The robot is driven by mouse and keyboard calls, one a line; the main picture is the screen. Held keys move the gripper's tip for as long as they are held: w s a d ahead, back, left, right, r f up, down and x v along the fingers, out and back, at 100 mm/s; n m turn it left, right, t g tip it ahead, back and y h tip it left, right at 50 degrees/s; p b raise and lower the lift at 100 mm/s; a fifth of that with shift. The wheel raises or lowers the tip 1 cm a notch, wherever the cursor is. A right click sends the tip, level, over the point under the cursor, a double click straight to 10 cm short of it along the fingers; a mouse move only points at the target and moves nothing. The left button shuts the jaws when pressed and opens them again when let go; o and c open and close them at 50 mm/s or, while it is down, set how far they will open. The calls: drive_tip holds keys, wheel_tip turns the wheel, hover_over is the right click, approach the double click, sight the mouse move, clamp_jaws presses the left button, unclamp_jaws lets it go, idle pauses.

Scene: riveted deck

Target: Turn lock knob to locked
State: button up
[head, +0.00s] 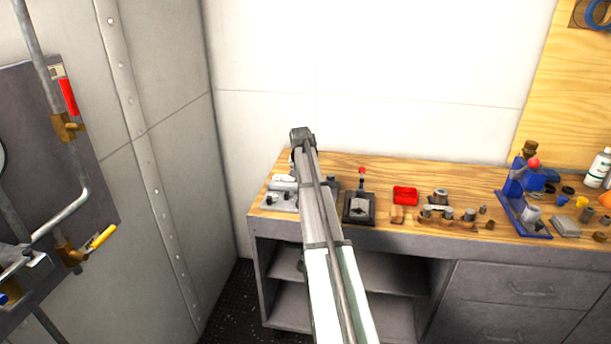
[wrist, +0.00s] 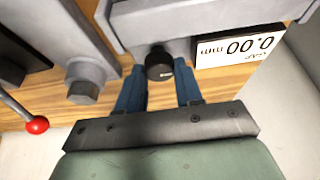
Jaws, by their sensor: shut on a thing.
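The lock knob (wrist: 159,66) is a small black ribbed cylinder on the side of a grey gauge (wrist: 150,22) in the wrist view. The gauge's white display (wrist: 240,48) reads 0.00 mm, upside down in this view. My gripper (wrist: 161,82) has its two blue fingers on either side of the knob and is shut on it. In the head view the grey gauge (head: 283,190) sits at the left end of the bench. My arm covers part of it and hides my fingers and their grip there.
The wooden bench (head: 455,178) holds a lever with a red ball (head: 361,171), a red tray (head: 405,195), a wooden block with metal parts (head: 447,222) and a blue stand (head: 520,195). A grey bolt head (wrist: 82,92) is left of my fingers. Pipes and valves hang at left.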

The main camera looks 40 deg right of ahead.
drive_tip(key=o, duration=0.8)
drive_tip(key=shift+c, duration=0.2)
drive_tip(key=v, duration=1.4)
drive_tip(key=shift+w+d, duration=0.1)
